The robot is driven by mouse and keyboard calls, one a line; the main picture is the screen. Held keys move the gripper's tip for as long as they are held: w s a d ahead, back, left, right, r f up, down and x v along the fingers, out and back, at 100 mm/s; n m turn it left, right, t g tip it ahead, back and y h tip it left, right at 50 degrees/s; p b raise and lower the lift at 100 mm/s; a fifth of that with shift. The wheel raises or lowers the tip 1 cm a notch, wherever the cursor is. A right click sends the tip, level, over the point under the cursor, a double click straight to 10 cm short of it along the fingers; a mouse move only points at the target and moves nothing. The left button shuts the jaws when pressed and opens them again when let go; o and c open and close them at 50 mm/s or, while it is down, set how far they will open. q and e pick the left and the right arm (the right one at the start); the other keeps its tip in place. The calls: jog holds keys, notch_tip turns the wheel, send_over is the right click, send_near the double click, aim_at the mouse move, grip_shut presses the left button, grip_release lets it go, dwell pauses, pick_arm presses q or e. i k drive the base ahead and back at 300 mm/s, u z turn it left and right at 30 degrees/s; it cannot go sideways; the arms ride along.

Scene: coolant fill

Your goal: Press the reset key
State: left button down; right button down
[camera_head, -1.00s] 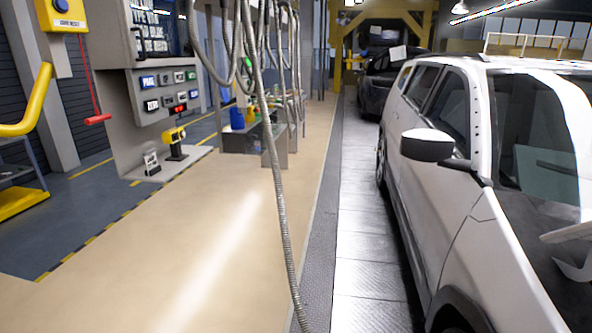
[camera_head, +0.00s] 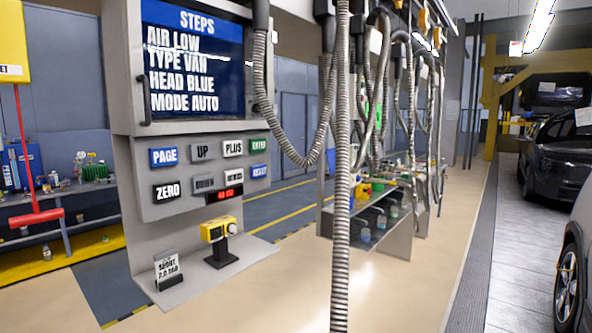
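The grey fill station's key panel (camera_head: 200,165) stands left of the middle, facing me at a slant. The reset key (camera_head: 260,171) is blue with white lettering, at the lower right end of the two key rows. The green ENTER key (camera_head: 258,146) is just above it. A white key (camera_head: 234,174) is on its left. A small red-lit display (camera_head: 224,194) is below the lower row; its digits are too small to read surely. Nothing covers the reset key. Neither of my grippers is in view.
The screen (camera_head: 192,57) above shows STEPS: AIR LOW, TYPE VAN, HEAD BLUE, MODE AUTO. A yellow device (camera_head: 219,230) and a small sign (camera_head: 168,270) stand on the shelf below. A metal hose (camera_head: 341,180) hangs right of the panel. The tan floor in front is clear.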

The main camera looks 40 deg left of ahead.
aim_at(260, 171)
jog(key=i, duration=3.25)
jog(key=u, duration=2.2)
